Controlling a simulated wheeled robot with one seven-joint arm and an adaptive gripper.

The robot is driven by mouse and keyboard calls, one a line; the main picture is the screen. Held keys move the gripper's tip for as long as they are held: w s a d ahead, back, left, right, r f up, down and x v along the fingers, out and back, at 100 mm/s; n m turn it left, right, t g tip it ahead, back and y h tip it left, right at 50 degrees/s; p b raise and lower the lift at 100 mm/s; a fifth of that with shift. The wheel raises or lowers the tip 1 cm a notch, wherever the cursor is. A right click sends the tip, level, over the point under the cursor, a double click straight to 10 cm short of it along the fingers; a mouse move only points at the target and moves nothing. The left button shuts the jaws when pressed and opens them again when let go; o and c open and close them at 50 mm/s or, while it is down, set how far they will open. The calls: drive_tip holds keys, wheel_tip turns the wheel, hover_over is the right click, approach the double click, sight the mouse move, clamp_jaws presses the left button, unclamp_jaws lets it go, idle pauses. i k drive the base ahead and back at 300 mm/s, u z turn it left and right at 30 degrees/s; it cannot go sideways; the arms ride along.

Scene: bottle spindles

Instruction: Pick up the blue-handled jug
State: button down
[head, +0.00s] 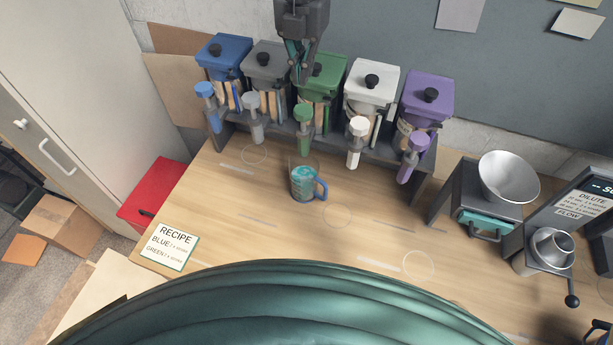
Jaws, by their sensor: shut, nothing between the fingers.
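The blue-handled jug (303,184) stands upright on the wooden table, in front of the row of dispensers. It is clear, with blue-green contents or markings showing and its blue handle on the right side. My gripper (298,76) is at the top centre, pointing down near the grey and green dispensers. It is shut and empty, well above and behind the jug in the picture, not touching it.
Blue (223,55), grey (267,63), green (325,74), white (371,85) and purple (428,97) dispensers stand on a dark rack behind the jug. A recipe card (168,246) lies front left. A metal bowl (508,178) stands right. Table around the jug is clear.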

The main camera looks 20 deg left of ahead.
sight(305, 179)
drive_tip(key=k, duration=1.5)
